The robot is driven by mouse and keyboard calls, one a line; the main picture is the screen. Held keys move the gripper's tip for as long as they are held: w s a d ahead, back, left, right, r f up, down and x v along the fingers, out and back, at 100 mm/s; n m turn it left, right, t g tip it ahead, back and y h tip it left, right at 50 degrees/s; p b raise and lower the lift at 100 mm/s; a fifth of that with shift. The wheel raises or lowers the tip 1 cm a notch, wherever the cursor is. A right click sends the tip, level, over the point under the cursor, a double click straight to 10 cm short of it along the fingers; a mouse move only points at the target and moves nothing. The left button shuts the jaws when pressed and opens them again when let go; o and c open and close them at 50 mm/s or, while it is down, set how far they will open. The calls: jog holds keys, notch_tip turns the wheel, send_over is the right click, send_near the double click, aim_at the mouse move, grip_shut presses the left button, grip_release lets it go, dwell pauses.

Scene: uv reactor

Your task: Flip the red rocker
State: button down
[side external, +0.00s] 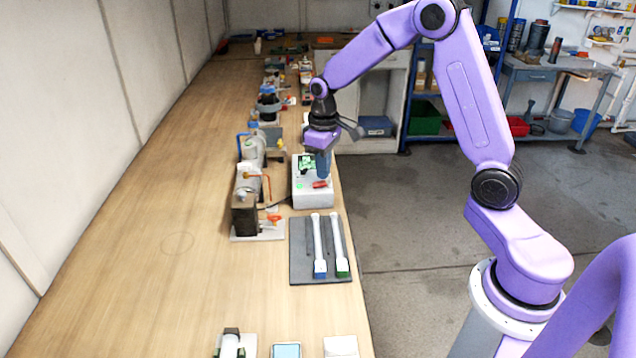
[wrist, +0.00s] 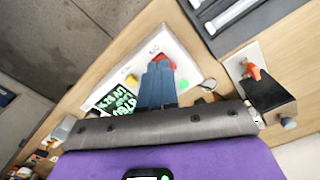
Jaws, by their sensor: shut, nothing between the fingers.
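The red rocker (side external: 320,184) sits on the top of a white control box (side external: 312,202) near the bench's right edge. In the wrist view the red rocker (wrist: 163,61) shows just beyond my fingertips and is partly hidden by them. My gripper (side external: 323,176) is shut and empty, pointing down over the box with its blue fingertips at or very close to the rocker. I cannot tell whether they touch. The wrist view also shows my closed gripper (wrist: 160,68). The box carries a green-lit display (wrist: 116,101) and a yellow button (wrist: 132,80).
A reactor assembly with a dark block (side external: 245,215) and an orange-handled valve stands left of the box. A dark mat (side external: 301,262) with two white tubes lies in front. More equipment lines the bench behind. Bare bench lies to the left.

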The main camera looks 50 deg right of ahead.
aim_at(323, 182)
jog(key=shift+f, duration=0.95)
dwell(1.1)
jog(key=shift+r, duration=3.5)
jog(key=s+a+r+n, duration=0.2)
jog(key=s+a, duration=0.5)
jog(key=s+a+n, duration=0.2)
jog(key=s+n, duration=0.5)
jog(key=s, duration=1.7)
jog(key=shift+a+f+n, duration=0.3)
jog(key=shift+a+f, duration=0.1)
jog(key=shift+f, duration=0.05)
